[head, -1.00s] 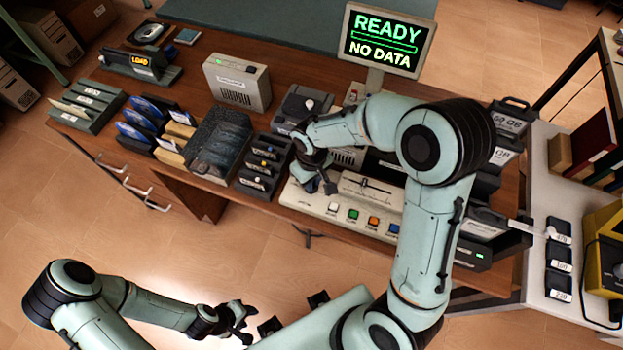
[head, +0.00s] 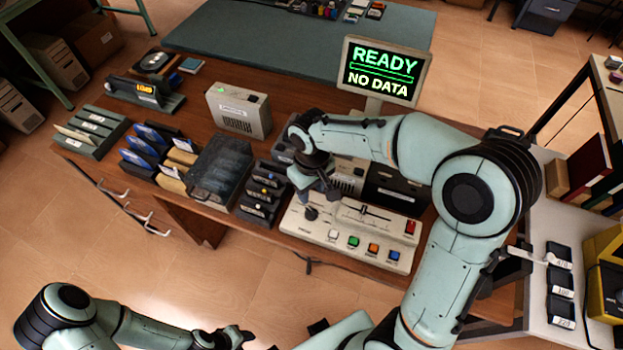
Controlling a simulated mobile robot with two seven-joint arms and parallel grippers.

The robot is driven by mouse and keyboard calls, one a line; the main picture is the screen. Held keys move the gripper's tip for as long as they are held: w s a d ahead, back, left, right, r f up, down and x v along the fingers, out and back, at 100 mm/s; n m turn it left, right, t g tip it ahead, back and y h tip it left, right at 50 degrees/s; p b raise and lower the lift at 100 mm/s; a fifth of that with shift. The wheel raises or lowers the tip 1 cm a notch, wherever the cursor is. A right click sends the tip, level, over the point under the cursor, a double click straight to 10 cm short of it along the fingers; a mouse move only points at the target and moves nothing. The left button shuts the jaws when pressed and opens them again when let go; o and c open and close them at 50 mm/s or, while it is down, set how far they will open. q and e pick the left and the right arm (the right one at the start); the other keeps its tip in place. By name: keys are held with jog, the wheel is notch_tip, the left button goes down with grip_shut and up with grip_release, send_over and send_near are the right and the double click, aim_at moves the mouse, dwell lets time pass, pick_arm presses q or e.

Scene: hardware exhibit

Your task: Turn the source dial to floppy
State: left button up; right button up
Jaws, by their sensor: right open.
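The cream control panel (head: 345,238) lies near the front edge of the wooden desk. A dark round dial (head: 311,213) sits at its left end, and its markings are too small to read. My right gripper (head: 318,186) is open, just behind and above the dial, pointing down and apart from it as far as I can see. The arm partly hides its jaws. The screen (head: 384,72) behind reads "READY" and "NO DATA". My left gripper (head: 232,338) is low at the bottom edge, away from the desk; its jaws are too small to judge.
The panel has a slider (head: 362,213), a red switch (head: 410,228) and several coloured buttons. Left of it stand dark cartridges (head: 258,195), a clear dark box (head: 220,170) and floppy disks (head: 146,144). A beige drive unit (head: 240,110) stands behind.

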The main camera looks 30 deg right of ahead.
jog(key=shift+r, duration=1.75)
